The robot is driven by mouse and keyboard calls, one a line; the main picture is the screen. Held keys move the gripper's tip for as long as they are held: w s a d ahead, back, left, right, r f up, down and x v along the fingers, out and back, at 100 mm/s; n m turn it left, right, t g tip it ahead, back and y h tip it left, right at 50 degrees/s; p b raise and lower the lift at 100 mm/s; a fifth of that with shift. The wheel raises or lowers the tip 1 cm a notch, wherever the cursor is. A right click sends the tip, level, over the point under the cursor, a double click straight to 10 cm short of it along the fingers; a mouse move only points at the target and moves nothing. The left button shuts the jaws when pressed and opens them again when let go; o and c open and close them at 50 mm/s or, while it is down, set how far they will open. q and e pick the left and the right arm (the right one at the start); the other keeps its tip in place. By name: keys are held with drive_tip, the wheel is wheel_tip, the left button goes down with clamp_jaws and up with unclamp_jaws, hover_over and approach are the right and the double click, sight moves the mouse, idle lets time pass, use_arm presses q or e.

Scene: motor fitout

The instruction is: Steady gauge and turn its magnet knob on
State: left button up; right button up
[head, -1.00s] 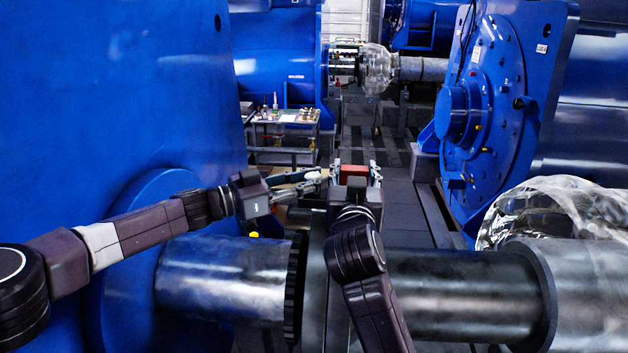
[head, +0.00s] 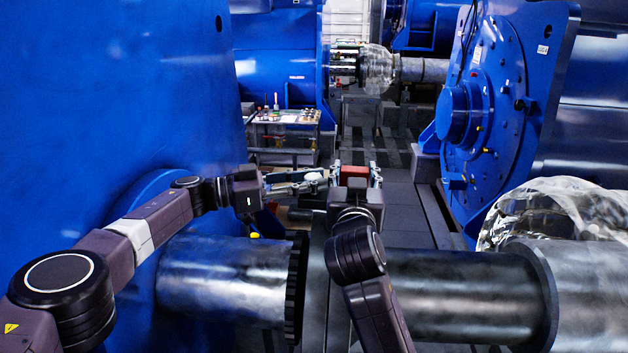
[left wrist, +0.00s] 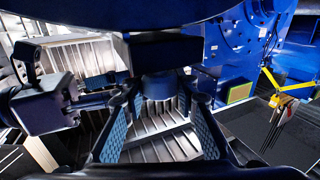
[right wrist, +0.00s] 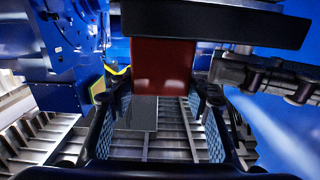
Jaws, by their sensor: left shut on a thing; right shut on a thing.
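The gauge's base looks like a red block (head: 355,170), gripped between the fingers of my right gripper (head: 355,178). The red block also fills the gap between the fingers in the right wrist view (right wrist: 163,65). My left gripper (head: 308,182) reaches in from the left, its fingertips close beside the right gripper. In the left wrist view its blue-padded fingers stand around a dark, round part (left wrist: 158,85), which may be the knob; I cannot tell for sure. The knob's marking and the dial are not clearly seen.
A thick metal shaft (head: 450,290) runs across just below my grippers. A large blue motor housing (head: 120,80) fills the left, and a blue flange (head: 490,110) stands at right. Clear plastic wrap (head: 560,205) lies at right. A bench with small items (head: 285,118) stands behind.

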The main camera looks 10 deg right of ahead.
use_arm(q)
drive_tip(key=shift+s+d+r, duration=0.1)
drive_tip(key=shift+s, duration=0.05)
drive_tip(key=o, duration=1.2)
drive_tip(key=shift+a, duration=0.6)
drive_tip(key=a, duration=0.7)
drive_tip(key=s+a, duration=0.1)
drive_tip(key=a, duration=0.3)
